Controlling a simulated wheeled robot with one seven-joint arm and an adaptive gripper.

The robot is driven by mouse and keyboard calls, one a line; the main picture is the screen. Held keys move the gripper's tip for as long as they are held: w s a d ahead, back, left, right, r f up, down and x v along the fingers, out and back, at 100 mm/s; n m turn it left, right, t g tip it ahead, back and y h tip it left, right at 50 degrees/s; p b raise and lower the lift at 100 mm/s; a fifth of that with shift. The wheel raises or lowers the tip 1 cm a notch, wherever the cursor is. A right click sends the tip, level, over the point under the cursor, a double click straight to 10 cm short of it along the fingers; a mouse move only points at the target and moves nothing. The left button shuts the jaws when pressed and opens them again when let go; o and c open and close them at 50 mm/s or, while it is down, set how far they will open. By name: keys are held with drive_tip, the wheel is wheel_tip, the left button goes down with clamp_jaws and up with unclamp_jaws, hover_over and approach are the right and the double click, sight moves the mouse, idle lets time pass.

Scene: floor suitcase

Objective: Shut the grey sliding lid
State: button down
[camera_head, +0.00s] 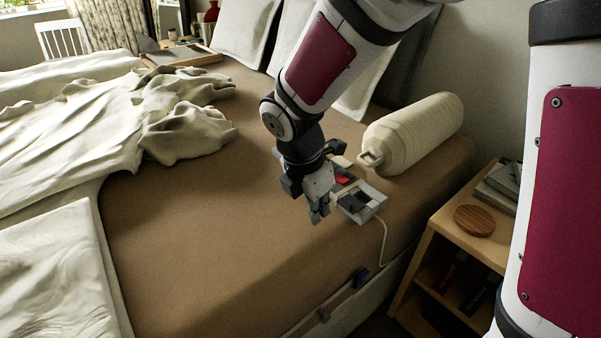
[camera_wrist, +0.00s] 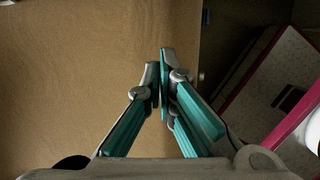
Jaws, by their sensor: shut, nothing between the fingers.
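I cannot tell which piece is the grey sliding lid; my gripper and wrist hide part of the box. My gripper (camera_head: 318,217) points down just left of the box, its fingers shut and empty. In the wrist view, the teal-padded fingertips (camera_wrist: 160,68) meet over the bare brown surface, and the box does not show.
The brown bed (camera_head: 200,240) is clear left of and in front of my gripper. A cream bolster (camera_head: 415,132) lies behind the box. A wooden nightstand (camera_head: 460,230) with a round wooden coaster (camera_head: 474,220) stands at right. Rumpled bedding (camera_head: 60,160) covers the left.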

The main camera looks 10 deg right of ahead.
sight(345, 199)
drive_tip(key=shift+w+d+f+b, duration=0.2)
drive_tip(key=shift+w+d+b, duration=0.25)
drive_tip(key=shift+d, duration=0.45)
drive_tip(key=shift+w+d+f+b, duration=0.25)
drive_tip(key=shift+w+d, duration=0.35)
drive_tip(key=shift+d, duration=0.3)
drive_tip(key=shift+r, duration=0.1)
drive_tip(key=w+d+p, duration=0.2)
drive_tip(key=d, duration=0.1)
drive_tip(key=shift+d+r, duration=0.1)
drive_tip(key=shift+d, duration=0.15)
drive_tip(key=shift+w+d, duration=0.25)
drive_tip(key=shift+d, duration=0.15)
